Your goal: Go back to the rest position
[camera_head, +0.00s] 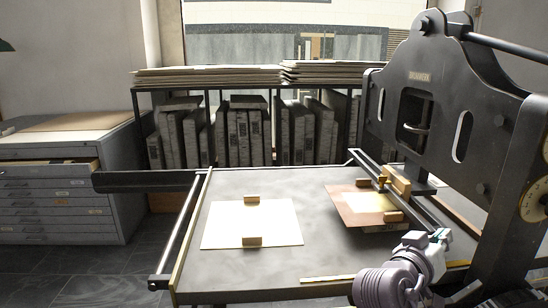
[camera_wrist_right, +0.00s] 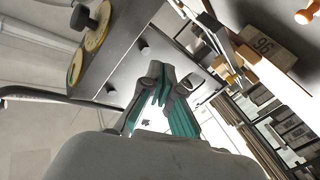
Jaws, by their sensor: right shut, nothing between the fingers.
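My right gripper (camera_head: 436,246) is at the lower right of the head view, by the front edge of the press bed and near the dark press frame (camera_head: 405,62). Its fingers are shut with nothing between them. In the right wrist view the gripper (camera_wrist_right: 162,95) shows its dark fingers with teal inner parts, in front of the dark press. My left gripper is in neither view.
The grey bed (camera_head: 245,275) holds a white sheet (camera_head: 225,225) with two small wooden blocks. A brown plate (camera_head: 347,205) lies beneath a rail at right. A rack of grey slabs (camera_head: 240,135) stands behind; a drawer cabinet (camera_head: 105,190) stands left.

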